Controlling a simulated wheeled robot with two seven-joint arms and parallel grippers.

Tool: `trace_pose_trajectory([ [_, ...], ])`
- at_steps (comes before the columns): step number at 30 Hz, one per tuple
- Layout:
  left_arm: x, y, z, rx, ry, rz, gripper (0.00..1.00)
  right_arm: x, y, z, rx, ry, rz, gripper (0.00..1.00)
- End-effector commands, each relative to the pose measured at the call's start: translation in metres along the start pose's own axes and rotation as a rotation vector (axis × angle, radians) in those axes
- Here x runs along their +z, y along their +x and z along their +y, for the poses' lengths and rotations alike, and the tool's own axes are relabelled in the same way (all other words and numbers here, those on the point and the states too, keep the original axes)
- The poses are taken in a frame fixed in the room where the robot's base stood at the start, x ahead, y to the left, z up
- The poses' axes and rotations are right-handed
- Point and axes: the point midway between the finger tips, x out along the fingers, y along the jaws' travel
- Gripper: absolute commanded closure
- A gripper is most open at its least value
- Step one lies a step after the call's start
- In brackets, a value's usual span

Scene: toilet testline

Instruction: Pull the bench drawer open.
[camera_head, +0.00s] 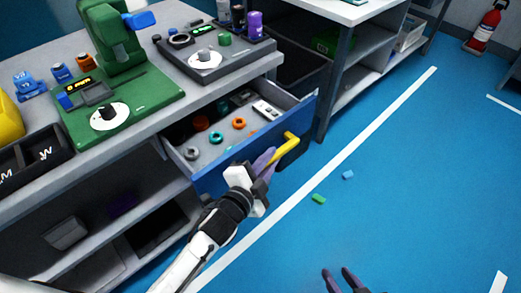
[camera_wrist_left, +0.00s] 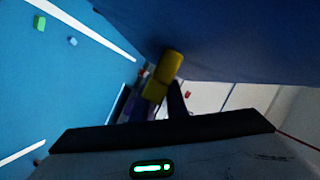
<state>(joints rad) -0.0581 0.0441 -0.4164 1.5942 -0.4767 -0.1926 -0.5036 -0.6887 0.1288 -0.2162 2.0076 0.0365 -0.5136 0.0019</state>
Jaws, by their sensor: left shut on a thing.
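The bench drawer (camera_head: 219,174) has a blue front and stands pulled out from the grey bench (camera_head: 219,88). Several small rings and parts show inside it. Its yellow handle (camera_head: 285,149) is on the front, and it also shows in the left wrist view (camera_wrist_left: 166,72). My left gripper (camera_head: 268,160) is at the handle and shut on it; its fingers partly hide the handle's near end. My right gripper (camera_head: 341,281) shows only as two dark fingertips, spread apart over the floor at the bottom edge, with nothing between them.
A green fixture (camera_head: 118,110) and a grey device (camera_head: 208,62) stand on the bench top. A green block (camera_head: 319,199) and a blue block (camera_head: 348,175) lie on the blue floor. Open shelves are below the bench at left. The floor to the right is mostly free.

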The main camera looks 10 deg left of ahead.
Motion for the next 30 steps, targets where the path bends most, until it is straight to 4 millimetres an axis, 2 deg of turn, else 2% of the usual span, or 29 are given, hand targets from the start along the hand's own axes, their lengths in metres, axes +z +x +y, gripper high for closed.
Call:
trace_pose_trajectory([
  [14,-0.003,-0.002,0.004,0.002,0.002,-0.001,1.00,0.000,0.000,-0.001,-0.001,0.002,0.000,0.69],
  [15,-0.003,-0.002,0.004,0.002,0.002,-0.001,0.81,0.000,0.000,-0.001,-0.001,0.002,0.000,0.69],
  [25,-0.004,-0.003,0.003,0.001,0.001,0.000,0.80,-0.001,-0.001,-0.001,-0.001,0.002,0.000,0.69],
  [30,-0.007,-0.012,-0.002,0.006,0.003,0.006,0.80,-0.011,-0.009,-0.001,0.001,0.001,0.002,0.69],
])
